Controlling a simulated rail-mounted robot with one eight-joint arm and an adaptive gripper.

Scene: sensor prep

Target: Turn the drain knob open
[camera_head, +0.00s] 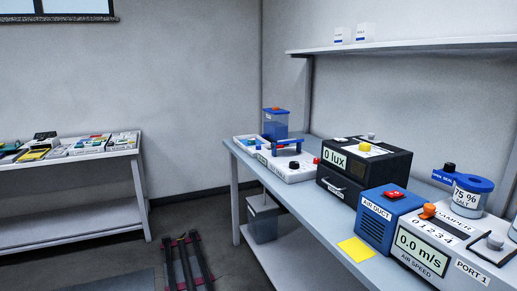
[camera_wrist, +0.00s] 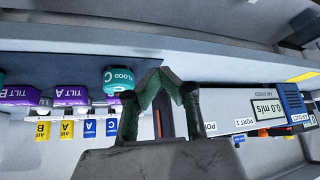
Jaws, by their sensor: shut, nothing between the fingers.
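No knob labelled drain can be read in either view. In the head view, a white unit (camera_head: 287,168) on the bench carries a black knob (camera_head: 294,165), a red knob (camera_head: 316,160) and a blue bar. I cannot tell whether one of these is the drain knob. A blue-tinted tank (camera_head: 275,125) with a red piece on its lid stands just behind this unit. My gripper (camera_wrist: 160,73) shows only in the wrist view. Its green-padded fingers meet at the tips, shut and empty, in front of the bench and apart from the labelled items.
The head view shows a 0 lux box (camera_head: 365,167), an air duct unit (camera_head: 387,218), an air speed unit (camera_head: 440,245) and a 75% salt jar (camera_head: 467,196) crowding the bench. A teal FLOOD C piece (camera_wrist: 118,78) and purple TILT pieces (camera_wrist: 70,96) show in the wrist view.

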